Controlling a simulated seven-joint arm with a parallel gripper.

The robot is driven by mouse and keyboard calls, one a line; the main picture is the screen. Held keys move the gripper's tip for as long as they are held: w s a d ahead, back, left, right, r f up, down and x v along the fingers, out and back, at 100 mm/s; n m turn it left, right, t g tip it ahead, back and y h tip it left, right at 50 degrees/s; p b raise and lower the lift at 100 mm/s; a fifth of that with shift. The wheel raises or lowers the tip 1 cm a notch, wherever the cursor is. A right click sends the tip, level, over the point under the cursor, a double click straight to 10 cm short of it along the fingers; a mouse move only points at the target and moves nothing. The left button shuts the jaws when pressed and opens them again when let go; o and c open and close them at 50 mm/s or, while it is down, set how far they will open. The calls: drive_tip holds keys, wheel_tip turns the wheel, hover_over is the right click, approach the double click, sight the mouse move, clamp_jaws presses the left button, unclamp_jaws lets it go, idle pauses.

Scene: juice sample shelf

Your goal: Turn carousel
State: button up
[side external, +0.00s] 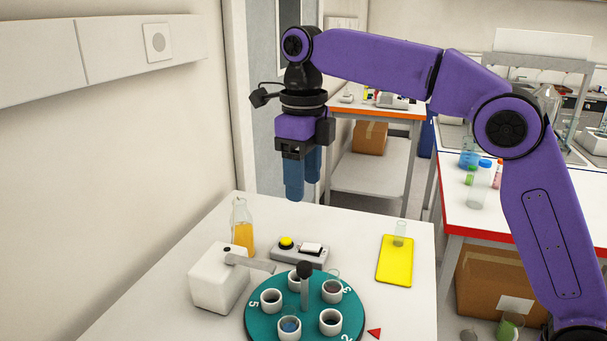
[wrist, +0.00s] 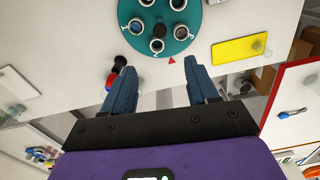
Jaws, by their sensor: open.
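The teal carousel (side external: 308,313) stands at the table's front with several white cups on it and numbers on its rim. A black knob (side external: 304,270) tops a post at its middle. A red triangle (side external: 374,333) lies on the table beside the rim, by the number 2. The carousel (wrist: 186,40) also shows at the top of the wrist view, partly cut off. My gripper (side external: 303,190) is high above the table, behind the carousel and clear of it. Its two blue fingers are apart and empty, as the wrist view (wrist: 161,68) also shows.
A white box (side external: 218,280) with an arm reaching over the carousel stands left. A flask of orange juice (side external: 241,232) and a control box with a yellow button (side external: 300,252) stand behind. A yellow mat (side external: 395,270) holding a glass (side external: 400,233) lies right.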

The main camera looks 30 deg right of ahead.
drive_tip(key=shift+c, duration=0.3)
clamp_jaws()
drive_tip(key=m+t+y, duration=0.3)
drive_tip(key=m, duration=3.1)
hover_over(316, 340)
drive_tip(key=shift+f, duration=12.4)
